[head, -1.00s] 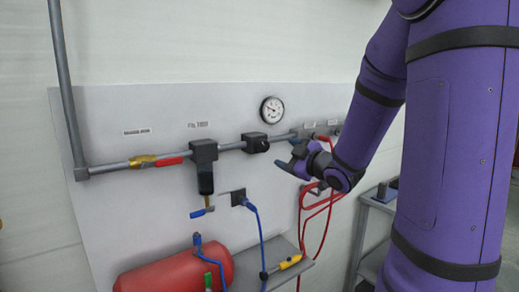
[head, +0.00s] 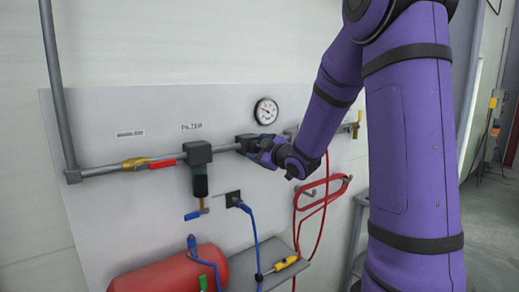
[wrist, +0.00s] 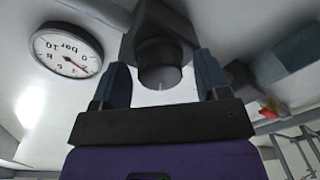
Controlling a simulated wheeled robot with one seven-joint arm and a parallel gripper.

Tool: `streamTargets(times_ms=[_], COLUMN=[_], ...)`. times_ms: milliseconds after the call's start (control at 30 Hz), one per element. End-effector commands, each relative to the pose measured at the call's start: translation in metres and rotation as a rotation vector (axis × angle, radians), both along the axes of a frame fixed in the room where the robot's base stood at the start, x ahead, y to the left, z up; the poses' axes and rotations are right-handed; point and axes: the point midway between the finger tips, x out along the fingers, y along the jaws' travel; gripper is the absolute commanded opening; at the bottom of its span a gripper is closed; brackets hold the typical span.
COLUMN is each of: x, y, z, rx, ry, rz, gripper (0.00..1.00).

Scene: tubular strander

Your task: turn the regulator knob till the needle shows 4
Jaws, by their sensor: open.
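The black regulator knob (wrist: 160,75) shows in the wrist view, with a small white mark on its end, below the regulator body (wrist: 150,25). In the head view the dark regulator body (head: 246,140) sits on the grey pipe. My gripper (wrist: 162,66) is open, one blue finger on each side of the knob, with a visible gap to each. In the head view my gripper (head: 263,151) covers the knob. The round white gauge (wrist: 67,51) appears turned over in the wrist view; its red needle points to the low end of the scale, seemingly near 2. The gauge (head: 266,111) is above the regulator.
A filter (head: 199,160) with a blue-handled drain hangs left of the regulator. A red hose (head: 322,195) hangs on hooks at the right. A red tank (head: 172,271) and a small shelf (head: 290,268) are below. A blue hose (head: 257,235) runs down from a socket.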

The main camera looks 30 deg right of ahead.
Motion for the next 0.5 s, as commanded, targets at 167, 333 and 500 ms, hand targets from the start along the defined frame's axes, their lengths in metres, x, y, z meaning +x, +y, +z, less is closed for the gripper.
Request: streamTargets(times_ms=[167, 333, 500], x=[-0.0002, -0.0002, -0.0003], y=[0.0, 0.0, 0.0], z=[0.0, 0.0, -0.0001], rx=[0.0, 0.0, 0.008], ry=[0.0, 0.0, 0.001], rz=[0.0, 0.0, 0.0], gripper=[0.53, 0.19, 0.19])
